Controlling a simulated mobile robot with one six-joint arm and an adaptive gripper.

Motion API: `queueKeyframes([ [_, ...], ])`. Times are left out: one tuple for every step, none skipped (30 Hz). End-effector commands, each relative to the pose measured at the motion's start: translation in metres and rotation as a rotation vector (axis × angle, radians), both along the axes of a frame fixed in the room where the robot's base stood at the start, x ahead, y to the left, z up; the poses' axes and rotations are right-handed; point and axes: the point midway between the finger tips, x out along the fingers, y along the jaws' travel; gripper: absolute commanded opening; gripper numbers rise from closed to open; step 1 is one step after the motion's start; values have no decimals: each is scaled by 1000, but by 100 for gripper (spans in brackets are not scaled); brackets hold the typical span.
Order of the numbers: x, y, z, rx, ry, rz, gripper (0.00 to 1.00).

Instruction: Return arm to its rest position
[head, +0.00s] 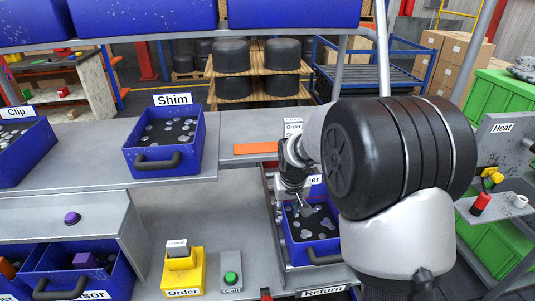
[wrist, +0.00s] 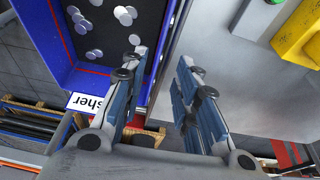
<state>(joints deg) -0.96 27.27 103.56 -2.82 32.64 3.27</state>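My gripper (head: 302,204) hangs over the blue bin with a label ending in "her" in the head view. The bin's wall (head: 315,251) is blue and it holds several grey discs. My arm covers part of the bin and its label. In the wrist view my gripper (wrist: 162,57) has its two fingers apart with nothing between them. The bin's blue rim (wrist: 157,75) and the grey table show behind the fingers.
A blue Shim bin (head: 190,158) stands on the grey shelf at left. A yellow Order box (head: 184,272) and a green Call button (head: 232,278) sit at the front. A Heat panel (head: 502,140) with small coloured objects is at right.

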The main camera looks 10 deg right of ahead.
Motion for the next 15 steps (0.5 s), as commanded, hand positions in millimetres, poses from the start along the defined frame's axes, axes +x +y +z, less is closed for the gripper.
queueKeyframes([
  [0,0,1,0,-1,0,28],
  [-2,0,3,0,-2,0,28],
  [-4,0,9,0,-5,0,28],
  [-8,0,15,0,-9,-1,28],
  [-12,-1,22,0,-12,-1,28],
  [-20,-1,33,1,-18,-1,28],
  [-29,-1,43,1,-21,-1,28],
  [-38,-2,54,1,-27,-1,28],
  [-52,-2,69,3,-33,-2,28],
  [-63,-3,80,3,-38,-2,28],
  [-76,-3,90,3,-42,-2,28],
  [-93,-3,102,4,-47,-3,28],
  [-105,-4,111,5,-52,-3,28],
  [-119,-4,118,5,-54,-3,28],
  [-136,-4,127,6,-61,-2,28],
])
